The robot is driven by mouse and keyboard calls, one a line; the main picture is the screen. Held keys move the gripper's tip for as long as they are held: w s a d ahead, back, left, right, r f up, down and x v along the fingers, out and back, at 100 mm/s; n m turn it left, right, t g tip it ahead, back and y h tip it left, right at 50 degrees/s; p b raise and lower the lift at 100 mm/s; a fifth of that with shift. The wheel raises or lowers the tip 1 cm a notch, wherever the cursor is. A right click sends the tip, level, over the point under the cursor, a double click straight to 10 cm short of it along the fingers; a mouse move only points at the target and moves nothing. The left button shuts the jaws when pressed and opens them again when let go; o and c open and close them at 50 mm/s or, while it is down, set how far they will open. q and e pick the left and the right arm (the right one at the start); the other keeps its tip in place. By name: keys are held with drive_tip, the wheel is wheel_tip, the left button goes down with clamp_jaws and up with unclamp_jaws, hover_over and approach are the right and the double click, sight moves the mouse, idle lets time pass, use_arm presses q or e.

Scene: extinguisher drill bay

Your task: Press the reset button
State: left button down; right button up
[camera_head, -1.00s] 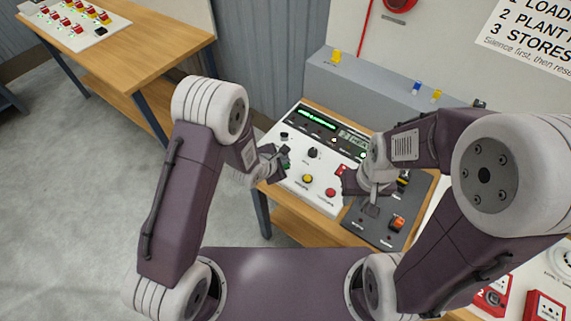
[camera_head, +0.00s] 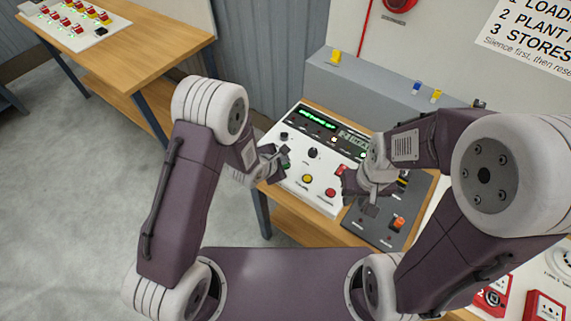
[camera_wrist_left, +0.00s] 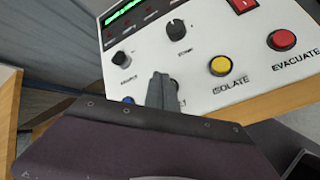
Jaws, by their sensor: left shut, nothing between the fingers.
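The white control panel (camera_head: 318,172) lies on the wooden bench, with knobs, a yellow button (camera_head: 307,178) labelled ISOLATE and a red button (camera_head: 330,192) labelled EVACUATE. My left gripper (camera_head: 284,163) is shut and empty at the panel's left front. In the left wrist view its fingers (camera_wrist_left: 159,90) are over the panel between a blue button (camera_wrist_left: 128,100) and the yellow button (camera_wrist_left: 220,66). A label ending in T shows partly beside them. The button under the fingers is hidden, and contact cannot be told. My right gripper (camera_head: 360,194) appears open near the panel's right edge.
A grey ledge (camera_head: 375,85) stands behind. Another wooden table (camera_head: 125,62) is at the upper left. Red boxes (camera_head: 545,305) are at the lower right.

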idle(0.3)
use_arm(q)
drive_tip(key=shift+f+b, duration=0.3)
drive_tip(key=shift+f, duration=0.1)
drive_tip(key=shift+f+b, duration=0.4)
drive_tip(key=shift+f, duration=0.1)
idle(0.5)
drive_tip(key=shift+r, duration=0.1)
drive_tip(key=shift+r+p, duration=0.8)
drive_tip(key=shift+p, duration=0.05)
drive_tip(key=shift+r, duration=0.1)
wheel_tip(320, 180, up, 5)
drive_tip(key=p, duration=0.4)
